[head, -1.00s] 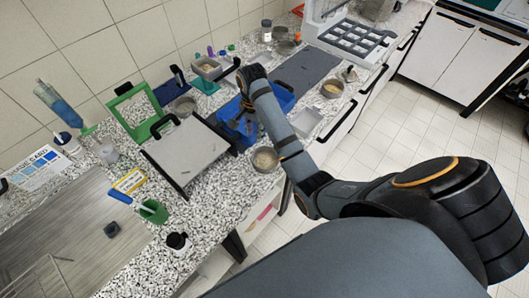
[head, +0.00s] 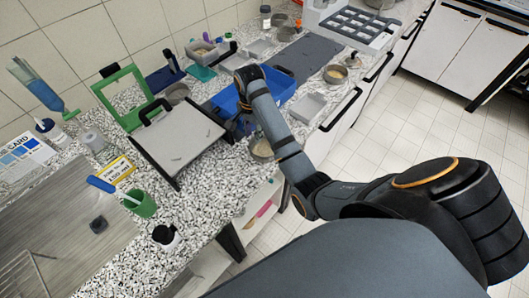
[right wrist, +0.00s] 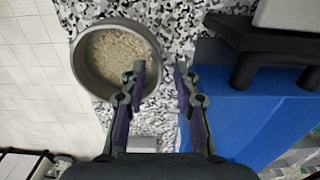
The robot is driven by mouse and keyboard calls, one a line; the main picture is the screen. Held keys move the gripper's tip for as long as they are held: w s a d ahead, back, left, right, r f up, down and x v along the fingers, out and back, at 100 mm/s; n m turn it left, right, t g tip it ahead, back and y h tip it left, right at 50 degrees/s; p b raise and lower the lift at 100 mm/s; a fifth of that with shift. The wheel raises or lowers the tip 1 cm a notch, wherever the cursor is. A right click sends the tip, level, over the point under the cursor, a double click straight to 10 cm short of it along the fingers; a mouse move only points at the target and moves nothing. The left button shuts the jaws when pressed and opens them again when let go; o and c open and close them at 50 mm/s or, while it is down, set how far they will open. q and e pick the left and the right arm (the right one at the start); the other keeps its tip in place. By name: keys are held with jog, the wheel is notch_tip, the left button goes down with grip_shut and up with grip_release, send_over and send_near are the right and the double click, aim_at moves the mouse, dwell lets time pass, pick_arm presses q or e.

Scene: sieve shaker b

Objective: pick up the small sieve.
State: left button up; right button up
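A round metal pan (head: 262,149) with pale grains stands on the speckled counter. It shows large in the right wrist view (right wrist: 83,65), left of my right gripper (right wrist: 160,72). I cannot tell whether this pan is the small sieve. My right gripper is open, with nothing between its fingers; the left finger overlaps the pan's rim in the picture. In the head view it is mostly hidden by its own arm over the blue tray (head: 225,103). Other round metal pans stand farther back (head: 336,75) and behind the grey board (head: 177,93). My left gripper is not in view.
The grey board on a black frame (head: 185,138) stands beside the blue tray. A green frame (head: 122,97), a green cup (head: 141,204) and a dark-capped bottle (head: 166,237) are to the left. A white tray (head: 307,107) lies right of the blue tray. A dark mat (head: 315,52) lies behind.

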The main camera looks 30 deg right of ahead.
notch_tip(320, 180, down, 2)
jog(key=shift+w+f+b, duration=0.1)
jog(key=shift+f+b, duration=0.05)
jog(key=shift+b, duration=0.15)
jog(key=shift+c, duration=0.3)
grip_shut()
